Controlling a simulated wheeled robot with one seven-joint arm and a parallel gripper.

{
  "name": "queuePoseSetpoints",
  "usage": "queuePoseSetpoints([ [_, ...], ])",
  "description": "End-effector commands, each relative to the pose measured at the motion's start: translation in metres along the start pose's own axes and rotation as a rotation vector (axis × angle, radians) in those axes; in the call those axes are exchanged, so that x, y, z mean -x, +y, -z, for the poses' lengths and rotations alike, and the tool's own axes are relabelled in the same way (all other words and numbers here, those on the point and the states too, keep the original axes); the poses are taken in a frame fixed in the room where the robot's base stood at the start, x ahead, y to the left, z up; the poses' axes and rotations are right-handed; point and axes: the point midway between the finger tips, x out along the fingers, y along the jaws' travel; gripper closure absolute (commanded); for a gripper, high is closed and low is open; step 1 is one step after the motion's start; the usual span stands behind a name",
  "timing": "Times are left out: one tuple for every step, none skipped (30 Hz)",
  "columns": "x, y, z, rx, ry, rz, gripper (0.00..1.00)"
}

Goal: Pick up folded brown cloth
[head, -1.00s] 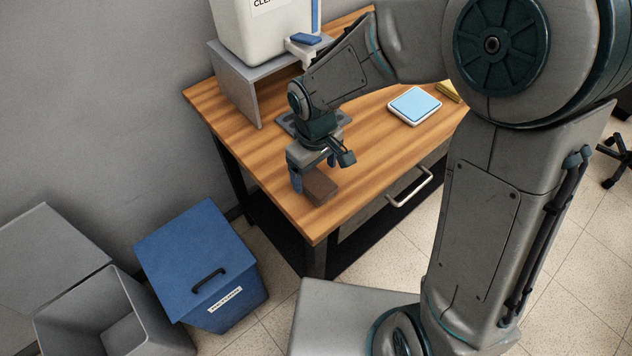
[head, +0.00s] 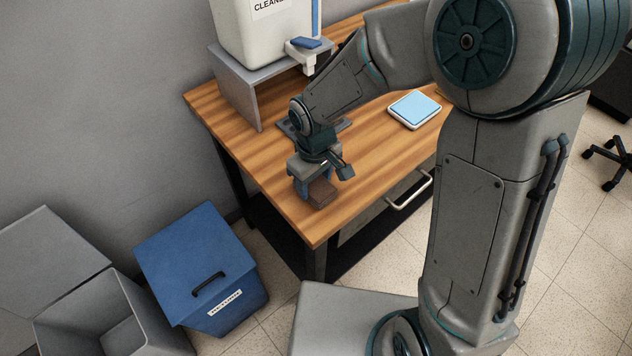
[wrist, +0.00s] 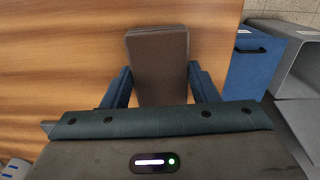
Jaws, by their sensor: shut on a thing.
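The folded brown cloth (head: 322,192) is a small thick block near the front left corner of the wooden table. My gripper (head: 314,188) reaches down over it from above, and its blue fingers stand on either side of it. In the wrist view, the cloth (wrist: 158,60) lies between the two blue fingers of my gripper (wrist: 160,88), which is shut on it. The cloth appears to be at the table top; I cannot tell whether it is lifted. Its near end is hidden under my gripper body in the wrist view.
The wooden table (head: 375,150) holds a light blue pad (head: 414,108) to the right and a grey stand (head: 238,88) under a white cleaner container (head: 262,30) at the back. A lidded blue bin (head: 197,262) and an open grey bin (head: 110,325) stand on the floor, left.

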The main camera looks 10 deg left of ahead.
Motion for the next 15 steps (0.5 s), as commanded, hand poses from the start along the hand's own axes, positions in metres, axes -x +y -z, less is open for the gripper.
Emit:
queuePoseSetpoints([
  [0.002, 0.000, 0.000, 0.000, 0.002, -0.001, 0.68],
  [0.004, 0.000, 0.001, -0.001, 0.002, -0.001, 0.68],
  [0.006, 0.001, 0.001, -0.001, 0.004, -0.001, 0.68],
  [0.009, 0.001, 0.001, -0.002, 0.004, -0.002, 0.68],
  [0.011, 0.001, 0.001, -0.003, 0.004, -0.002, 0.68],
  [0.016, 0.001, 0.001, -0.003, 0.004, -0.002, 0.68],
  [0.021, 0.001, 0.001, -0.003, 0.006, -0.003, 0.68],
  [0.026, 0.001, 0.001, -0.002, 0.006, -0.003, 0.68],
  [0.034, 0.001, 0.001, -0.002, 0.007, -0.004, 0.68],
  [0.042, 0.001, 0.001, -0.003, 0.008, -0.004, 0.68],
  [0.045, 0.001, -0.004, -0.003, 0.004, -0.003, 0.68],
  [0.048, 0.001, -0.013, -0.003, 0.003, -0.004, 0.68],
  [0.051, 0.001, -0.018, -0.005, 0.004, -0.004, 0.68],
  [0.054, 0.000, -0.025, -0.004, 0.004, -0.004, 0.68],
  [0.059, 0.000, -0.032, -0.004, 0.004, -0.005, 0.68],
])
